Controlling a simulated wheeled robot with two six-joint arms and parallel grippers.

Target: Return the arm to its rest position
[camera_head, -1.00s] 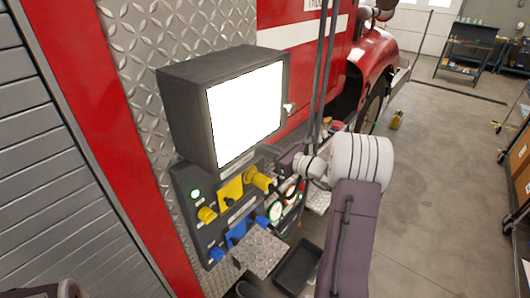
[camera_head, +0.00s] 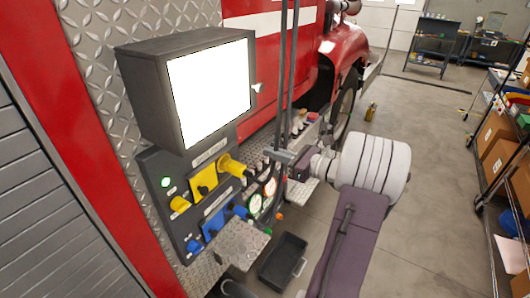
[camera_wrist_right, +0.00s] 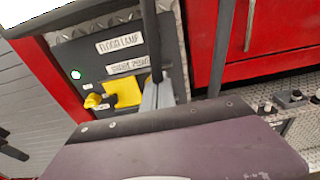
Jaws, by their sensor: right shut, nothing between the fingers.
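My right arm comes up from the bottom of the head view, with its large white wrist joint to the right of the pump panel. My right gripper (camera_head: 283,157) is at the arm's left end, shut and empty, in front of the panel's right side. Its grey fingers (camera_wrist_right: 158,98) also show in the right wrist view, close together beside the yellow switch plate. I cannot tell whether the fingers touch anything. My left gripper is not in view.
A black box with a bright white front (camera_head: 210,92) juts out above the panel. A diamond-plate step (camera_head: 240,245) and a black tray (camera_head: 284,259) lie below. Two dark upright bars stand near the gripper. Open floor (camera_head: 430,190) lies right, before shelving with boxes (camera_head: 497,135).

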